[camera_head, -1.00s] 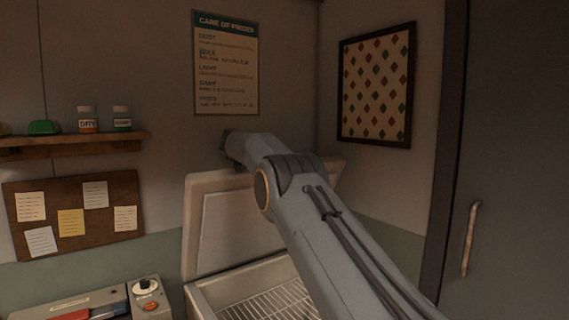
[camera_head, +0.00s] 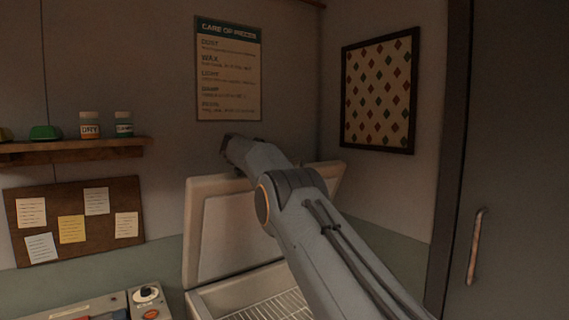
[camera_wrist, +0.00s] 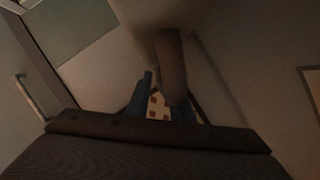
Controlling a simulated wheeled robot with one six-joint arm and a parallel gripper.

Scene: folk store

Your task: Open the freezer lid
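The freezer lid (camera_head: 225,232) is raised steeply, tilted back toward the wall behind the chest freezer (camera_head: 262,284). The freezer's open top shows a wire rack inside. My arm crosses in front of the lid and hides part of it and the right of the opening. My gripper is hidden in the head view. In the wrist view my gripper (camera_wrist: 165,98) has its two blue-grey fingers apart. A brownish bar, likely the lid handle (camera_wrist: 171,62), runs close to the right finger, with a gap to the left finger. Whether it touches the right finger is unclear.
A grey door with an upright handle (camera_head: 474,247) stands at right. A framed diamond pattern (camera_head: 378,92) and a poster (camera_head: 228,75) hang on the walls. A shelf (camera_head: 75,148) with jars and a pinboard (camera_head: 105,225) are at left, above a control box (camera_head: 147,299).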

